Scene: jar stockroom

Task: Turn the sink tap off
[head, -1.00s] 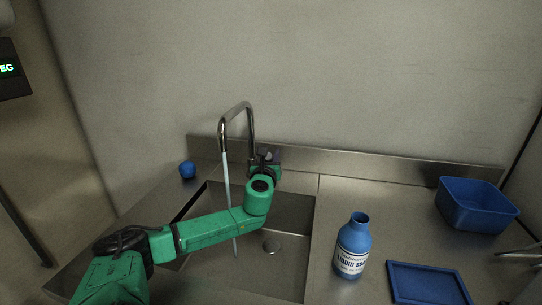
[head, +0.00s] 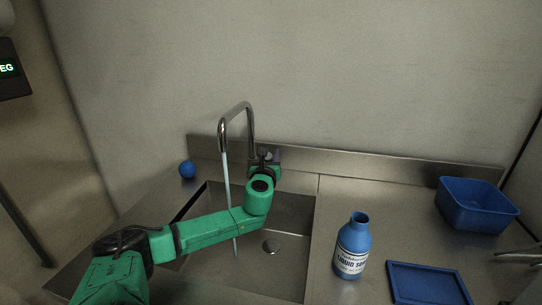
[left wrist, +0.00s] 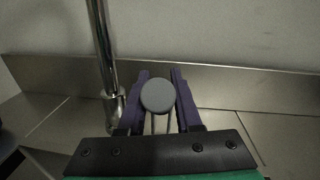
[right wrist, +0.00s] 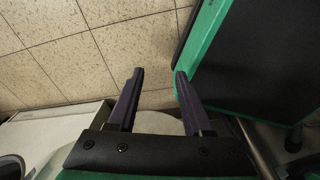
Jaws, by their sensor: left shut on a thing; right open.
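The chrome tap (head: 250,125) rises at the back of the sink and curves over the basin. A pale stream of water (head: 227,185) runs from its spout down into the sink (head: 285,250). In the left wrist view the tap's pipe (left wrist: 103,50) stands left of my fingers. My left gripper (head: 266,156) is at the base of the tap. It is shut on a round grey knob (left wrist: 158,95), seen between its purple fingers in the left wrist view. My right gripper (right wrist: 158,75) is open and empty, above a tiled floor.
A blue liquid soap bottle (head: 352,245) stands on the counter right of the sink, beside a flat blue tray (head: 428,284). A blue tub (head: 478,205) is at the back right. A small blue ball-like thing (head: 187,169) lies left of the tap.

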